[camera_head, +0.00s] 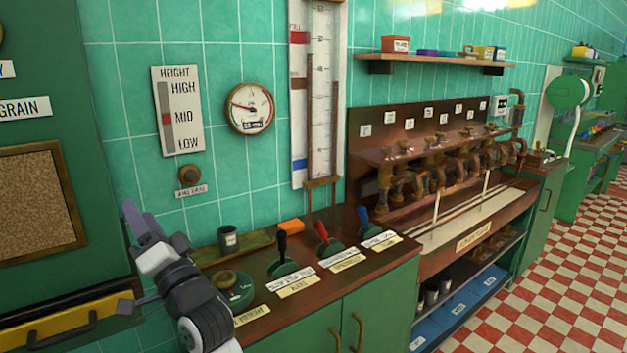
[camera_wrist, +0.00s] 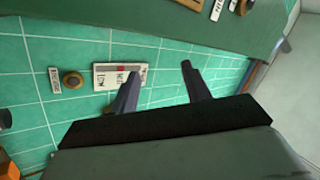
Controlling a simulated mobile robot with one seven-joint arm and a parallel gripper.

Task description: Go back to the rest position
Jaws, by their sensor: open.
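My gripper (camera_head: 140,221) is at the lower left in the head view, raised in front of the green tiled wall and left of the levers. In the wrist view my gripper (camera_wrist: 160,76) shows two dark fingers spread apart with nothing between them. The fingers point toward the tiled wall. The height sign (camera_wrist: 104,76) appears behind the left finger, and it also shows in the head view (camera_head: 178,110).
A wooden counter (camera_head: 330,262) holds black, red and blue levers, a round green dial (camera_head: 232,291) and a dark cup (camera_head: 228,240). A green panel (camera_head: 75,150) stands at the left. A yellow drawer (camera_head: 65,320) lies below it. Checkered floor (camera_head: 560,290) is open at the right.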

